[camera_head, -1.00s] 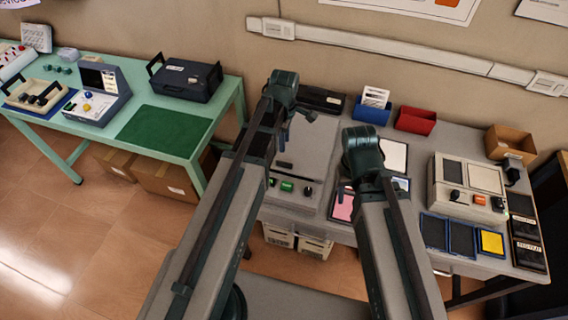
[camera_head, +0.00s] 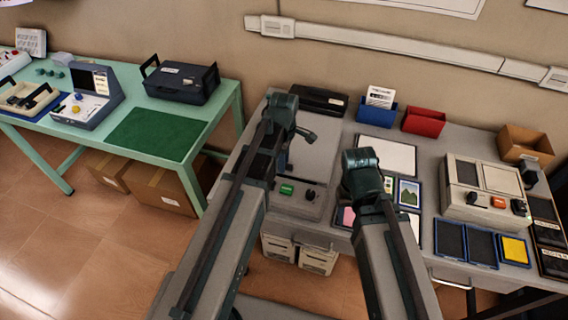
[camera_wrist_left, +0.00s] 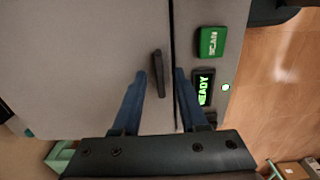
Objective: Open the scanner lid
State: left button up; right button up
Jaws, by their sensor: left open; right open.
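The scanner is a grey box on the grey table, partly hidden behind my left arm in the head view. Its flat grey lid (camera_head: 318,155) looks closed; it also fills the left of the left wrist view (camera_wrist_left: 80,60). A short dark handle (camera_wrist_left: 157,73) stands on the lid near its edge. My left gripper (camera_wrist_left: 160,74) is open, with its blue fingers on either side of the handle in the picture. I cannot tell whether they touch it. A green SCAN button (camera_wrist_left: 212,42) and a lit READY display (camera_wrist_left: 203,88) sit beside the lid seam. My right gripper is hidden.
Right of the scanner are a white panel (camera_head: 386,155), a landscape picture card (camera_head: 409,193), blue (camera_head: 376,113) and red (camera_head: 423,121) bins, and another device (camera_head: 487,190). A green table (camera_head: 228,92) stands at the left, with a gap between the tables.

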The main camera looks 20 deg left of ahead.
pick_arm(q)
grip_shut()
dwell(1.4)
